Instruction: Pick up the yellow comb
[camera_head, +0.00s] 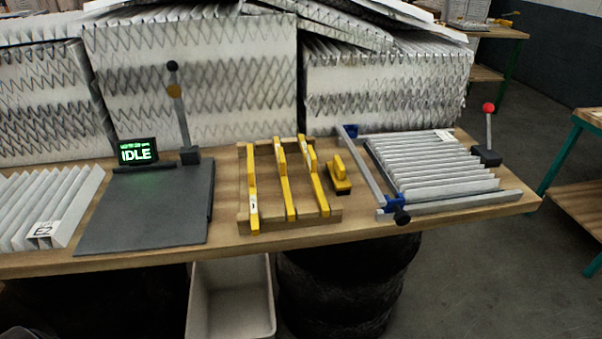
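Several long yellow strips stand or lie in a wooden rack at the middle of the table; I see three, the left (252,190), the middle (284,180) and the right (315,178). They look like combs, though their teeth are too small to make out. A short yellow piece with a dark base (339,176) sits on the table just right of the rack, apart from it. I cannot tell for sure which piece is the yellow comb. Neither of my grippers is in view.
The wooden table (400,226) holds the wooden rack (262,226), a dark plate (150,215), a display reading IDLE (138,151), a pleated filter in a clamp frame (435,168) and another pleated filter (45,205). Large filters (190,80) stand behind. An empty bin (232,300) is below.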

